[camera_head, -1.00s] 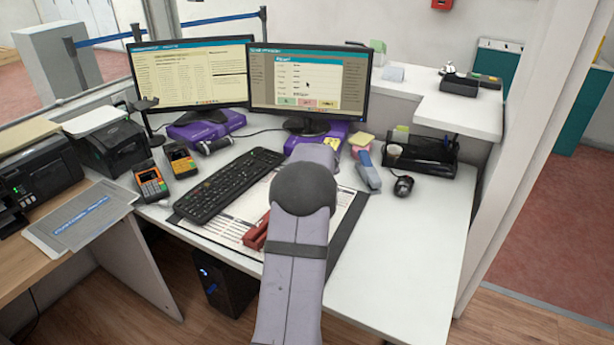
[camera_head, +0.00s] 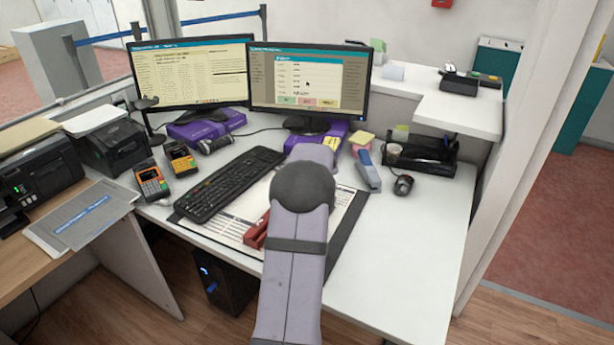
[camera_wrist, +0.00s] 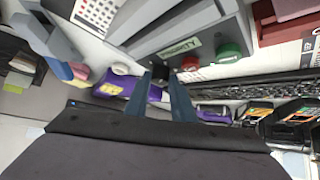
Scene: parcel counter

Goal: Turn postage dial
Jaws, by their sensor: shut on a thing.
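In the wrist view, a grey device (camera_wrist: 195,35) carries a pale label reading "PRIORITY", a green button (camera_wrist: 229,53) and a red button (camera_wrist: 190,62). A small black knob (camera_wrist: 157,92), which I take for the postage dial, shows at its lower edge. My gripper (camera_wrist: 160,80) has its two blue fingers on either side of this knob and is shut on it. The knob's pointer or marks cannot be made out. In the head view my arm covers the gripper, the knob and the device.
A keyboard (camera_head: 228,184) lies left of my arm, with a red object (camera_head: 256,232) close beside the arm. Two monitors (camera_head: 308,85) stand behind. A mouse (camera_head: 403,185) and a black tray (camera_head: 432,160) are to the right. The desk's front right is clear.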

